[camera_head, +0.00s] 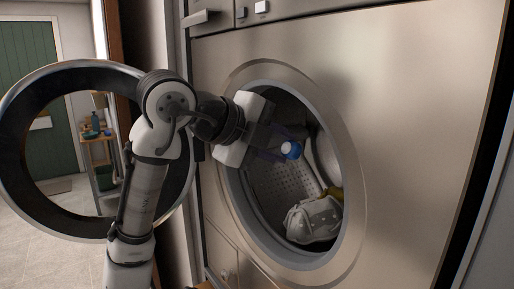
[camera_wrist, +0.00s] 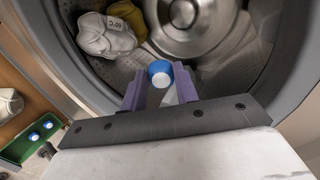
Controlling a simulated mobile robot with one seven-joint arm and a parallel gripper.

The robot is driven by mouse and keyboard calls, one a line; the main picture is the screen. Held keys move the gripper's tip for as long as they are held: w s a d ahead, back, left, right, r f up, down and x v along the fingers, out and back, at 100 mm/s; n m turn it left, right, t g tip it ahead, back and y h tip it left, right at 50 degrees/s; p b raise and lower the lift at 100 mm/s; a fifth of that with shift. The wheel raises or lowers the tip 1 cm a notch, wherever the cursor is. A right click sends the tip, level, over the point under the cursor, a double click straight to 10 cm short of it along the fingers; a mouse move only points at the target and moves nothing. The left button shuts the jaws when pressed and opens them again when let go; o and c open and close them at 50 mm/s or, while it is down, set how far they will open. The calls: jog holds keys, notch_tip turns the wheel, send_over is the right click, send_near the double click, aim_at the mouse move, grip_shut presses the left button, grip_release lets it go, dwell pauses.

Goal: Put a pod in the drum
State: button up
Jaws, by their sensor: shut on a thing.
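A blue and white pod (camera_head: 291,149) is held at the tips of my gripper (camera_head: 279,148) at the mouth of the drum. The wrist view also shows the pod (camera_wrist: 160,73) between the two purple fingers of my gripper (camera_wrist: 160,88), which are shut on it. The metal drum (camera_head: 275,183) is open, with perforated walls. In the wrist view the drum (camera_wrist: 125,72) lies beyond the fingers. The pod is above the drum's lower wall and apart from the laundry. I cannot tell exactly how far inside it is.
A white cloth item (camera_head: 314,219) with a yellowish item (camera_head: 334,192) lies low in the drum. The round door (camera_head: 22,165) stands open at the left, behind my arm. A green tray (camera_wrist: 34,139) with two more pods shows at lower left in the wrist view.

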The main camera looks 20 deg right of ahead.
jog(key=r+x, duration=0.1)
jog(key=x, duration=0.8)
jog(key=shift+d, duration=0.35)
jog(key=o, duration=1)
jog(key=b+v, duration=0.3)
jog(key=v, duration=1)
jog(key=shift+a+r, duration=0.2)
jog(key=shift+a, duration=0.2)
